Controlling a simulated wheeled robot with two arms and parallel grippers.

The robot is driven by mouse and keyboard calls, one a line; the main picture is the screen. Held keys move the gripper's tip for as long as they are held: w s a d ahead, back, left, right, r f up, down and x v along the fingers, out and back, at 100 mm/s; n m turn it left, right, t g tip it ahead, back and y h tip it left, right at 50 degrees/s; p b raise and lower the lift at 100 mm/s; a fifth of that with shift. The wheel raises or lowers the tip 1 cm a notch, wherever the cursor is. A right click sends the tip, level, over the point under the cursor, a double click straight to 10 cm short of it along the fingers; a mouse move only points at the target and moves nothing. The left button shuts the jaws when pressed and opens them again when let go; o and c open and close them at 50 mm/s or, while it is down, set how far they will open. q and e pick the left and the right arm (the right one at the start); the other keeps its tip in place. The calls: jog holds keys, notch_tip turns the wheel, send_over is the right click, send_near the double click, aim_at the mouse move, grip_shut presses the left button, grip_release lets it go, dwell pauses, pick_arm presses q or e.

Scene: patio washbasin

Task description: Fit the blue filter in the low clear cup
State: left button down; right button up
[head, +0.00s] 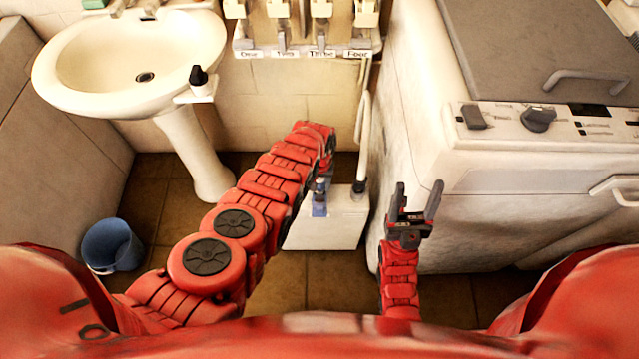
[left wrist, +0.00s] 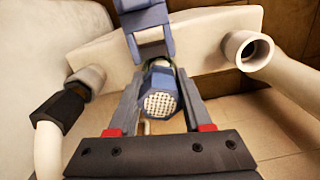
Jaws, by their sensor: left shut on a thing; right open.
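The blue filter (left wrist: 160,100) with a pale mesh end sits between the fingers of my left gripper (left wrist: 160,112) in the left wrist view. My left gripper is shut on it. In the head view my left gripper (head: 323,172) is in front of the white box on the floor, its fingers mostly hidden by my arm. A small blue part (head: 320,207) shows just below it, against the box. A blue-grey bracket (left wrist: 147,32) is right behind the filter in the wrist view. I cannot make out the clear cup clearly. My right gripper (head: 414,208) is open and empty.
The white box (head: 325,233) has pipe sockets; a pale hose (head: 362,140) runs down to it. A white washing machine (head: 500,200) stands right, a washbasin (head: 110,60) left, a blue bucket (head: 112,246) lower left. A labelled dispenser rack (head: 305,45) hangs behind.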

pick_arm(q)
jog(key=shift+f, duration=0.25)
jog(key=c, duration=0.6)
grip_release()
jog(key=shift+s, duration=0.1)
jog(key=shift+r, duration=0.1)
jog(key=shift+a+r+p, duration=0.1)
jog(key=shift+r+p, duration=0.5)
notch_tip(320, 180, up, 10)
jog(key=p, duration=0.9)
jog(key=shift+f+p, duration=0.1)
jog(key=shift+p, duration=0.25)
jog(key=shift+f, duration=0.1)
